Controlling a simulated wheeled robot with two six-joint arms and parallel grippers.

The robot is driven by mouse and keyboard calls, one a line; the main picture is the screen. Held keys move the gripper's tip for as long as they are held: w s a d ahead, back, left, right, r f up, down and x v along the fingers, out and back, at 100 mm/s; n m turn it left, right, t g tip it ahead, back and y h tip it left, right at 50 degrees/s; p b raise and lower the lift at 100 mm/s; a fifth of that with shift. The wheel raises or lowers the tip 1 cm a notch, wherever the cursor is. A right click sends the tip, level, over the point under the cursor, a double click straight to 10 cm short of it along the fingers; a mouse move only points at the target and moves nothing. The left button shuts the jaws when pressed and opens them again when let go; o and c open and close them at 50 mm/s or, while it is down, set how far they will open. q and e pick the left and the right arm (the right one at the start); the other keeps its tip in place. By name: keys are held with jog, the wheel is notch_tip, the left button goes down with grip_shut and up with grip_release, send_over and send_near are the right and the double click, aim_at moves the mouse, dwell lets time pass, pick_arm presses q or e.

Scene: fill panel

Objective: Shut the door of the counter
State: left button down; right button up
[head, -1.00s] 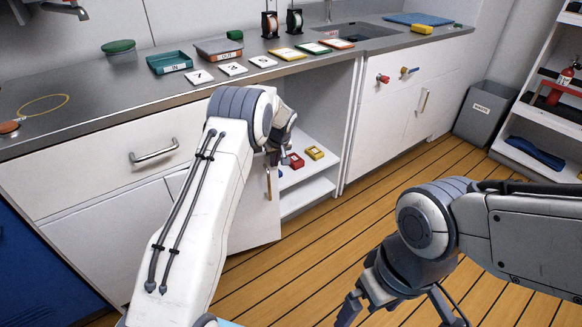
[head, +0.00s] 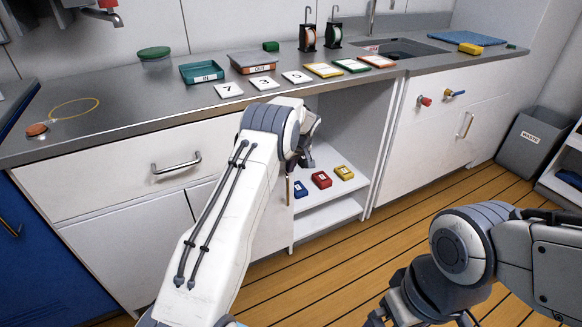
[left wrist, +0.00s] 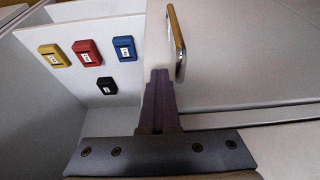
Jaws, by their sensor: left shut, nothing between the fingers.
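The counter (head: 130,210) has an open lower door (head: 268,228), standing out from its front and largely hidden by my left arm in the head view. The door's bar handle (head: 288,190) shows edge-on beside the open compartment. In the left wrist view the handle (left wrist: 177,42) is on the door's face, right of its pale edge. My left gripper (left wrist: 158,100) is shut and empty, its fingers in line with the door's edge; I cannot tell if they touch. In the head view its tips are mostly hidden. My right gripper (head: 425,315) is open, low and away from the counter.
Inside the compartment, blue (head: 300,189), red (head: 321,180) and yellow (head: 344,172) boxes sit on a shelf; a black one (left wrist: 107,86) shows in the wrist view. A drawer handle (head: 176,163) projects at left. Wooden floor (head: 340,265) is clear in front.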

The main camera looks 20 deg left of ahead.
pick_arm(q)
jog(key=shift+w+a+r, duration=0.2)
jog(key=shift+w+r, duration=0.05)
jog(key=shift+w, duration=0.15)
jog(key=s+d+r+m+h+p, duration=0.2)
jog(key=s+d+r+m, duration=0.3)
jog(key=s+d+r, duration=1.15)
jog(key=s+d+r+m+g+h, duration=0.1)
jog(key=s+d+m, duration=0.35)
jog(key=s, duration=0.55)
jog(key=s+d+r+m+h, duration=0.1)
jog(key=s+d+m, duration=0.2)
jog(key=s+d, duration=0.5)
jog(key=s+a+f+m+g, duration=0.1)
jog(key=s+a+m, duration=0.15)
jog(key=s, duration=0.45)
jog(key=s+a+f+m, duration=0.1)
jog(key=s+m, duration=0.2)
jog(key=s, duration=0.5)
notch_tip(320, 180, up, 26)
jog(key=p, duration=2.5)
jog(key=shift+d+r+p, duration=0.25)
jog(key=shift+p, duration=0.15)
pick_arm(e)
notch_tip(320, 180, up, 28)
jog(key=shift+s+f, duration=0.15)
jog(key=shift+s, duration=0.3)
